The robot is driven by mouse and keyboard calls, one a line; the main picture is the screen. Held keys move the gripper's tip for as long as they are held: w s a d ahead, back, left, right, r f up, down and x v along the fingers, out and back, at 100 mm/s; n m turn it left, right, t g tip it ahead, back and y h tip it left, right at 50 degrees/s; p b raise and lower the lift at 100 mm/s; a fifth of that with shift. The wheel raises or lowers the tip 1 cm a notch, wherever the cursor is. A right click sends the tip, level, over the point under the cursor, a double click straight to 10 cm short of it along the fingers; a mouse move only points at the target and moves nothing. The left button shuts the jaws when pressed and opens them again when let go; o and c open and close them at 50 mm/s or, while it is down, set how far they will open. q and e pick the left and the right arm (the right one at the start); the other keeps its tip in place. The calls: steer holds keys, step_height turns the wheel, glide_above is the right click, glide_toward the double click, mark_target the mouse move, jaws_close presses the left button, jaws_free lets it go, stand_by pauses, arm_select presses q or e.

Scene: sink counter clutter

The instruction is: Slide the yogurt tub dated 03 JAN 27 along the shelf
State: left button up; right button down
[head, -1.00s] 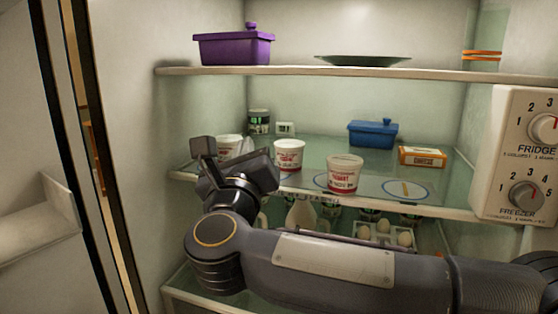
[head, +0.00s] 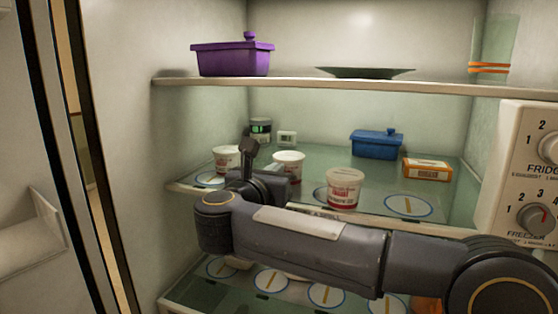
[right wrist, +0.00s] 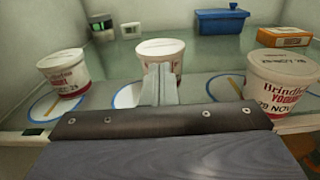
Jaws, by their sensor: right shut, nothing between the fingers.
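Three white yogurt tubs with red print stand on the middle glass shelf (head: 455,205). The right tub (head: 344,188) reads 29 NOV 28 in the right wrist view (right wrist: 280,85). The middle tub (head: 289,165) has its date hidden by my fingers in the right wrist view (right wrist: 160,53); I cannot read 03 JAN 27 anywhere. My right gripper (head: 248,146) is shut and empty, in front of the middle tub; contact is unclear. My left gripper is out of view.
Behind the tubs are a dark can (head: 260,131), a small white box (head: 287,138), a blue lidded container (head: 377,144) and an orange box (head: 427,169). Blue ring marks (head: 408,206) lie along the shelf front. The upper shelf (head: 330,84) is above; a control panel (head: 530,175) is at right.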

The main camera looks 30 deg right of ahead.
mark_target(292, 153)
steer(key=shift+p+x, duration=0.3)
steer(key=shift+x, duration=1.1)
steer(key=shift+d, duration=0.1)
steer(key=b+x, duration=0.2)
steer(key=x, duration=0.1)
steer(key=shift+f, duration=0.3)
steer(key=b+x, duration=0.1)
steer(key=x, duration=0.4)
steer(key=shift+w+r, duration=0.15)
steer(key=shift+r, duration=0.05)
steer(key=shift+w+d+r, duration=0.1)
steer(key=shift+w+d, duration=0.15)
steer(key=shift+s, duration=0.1)
